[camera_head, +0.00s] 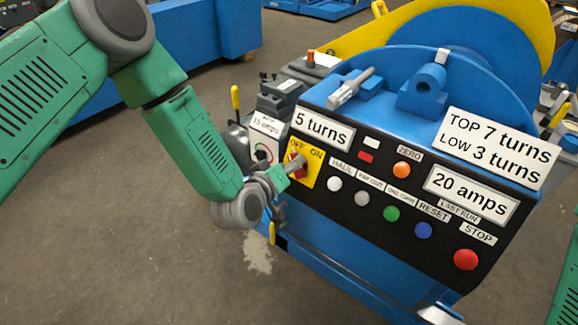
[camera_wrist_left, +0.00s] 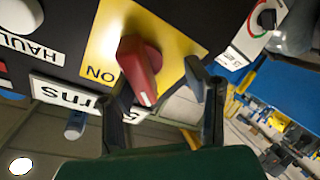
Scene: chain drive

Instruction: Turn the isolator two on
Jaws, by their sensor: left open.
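The isolator's red knob (camera_wrist_left: 138,64) sits on a yellow plate (camera_wrist_left: 97,38) marked ON. In the head view the yellow plate (camera_head: 313,170) carries OFF at left and ON at right, with the knob mostly behind my gripper. No isolator number is readable. The knob's white-marked end points down in the wrist view; OFF is hidden there. My left gripper (camera_head: 292,166) is open at the plate. In the wrist view its fingers (camera_wrist_left: 155,85) lie on either side of the knob's lower end. I cannot tell whether they touch it. My right gripper is not in view.
The black panel has several buttons, including a red stop button (camera_head: 465,259) and a white haul button (camera_head: 334,184). A grey box with a rotary dial (camera_head: 263,156) stands left of the yellow plate. A yellow-handled lever (camera_head: 235,97) rises behind it. Open floor lies at left.

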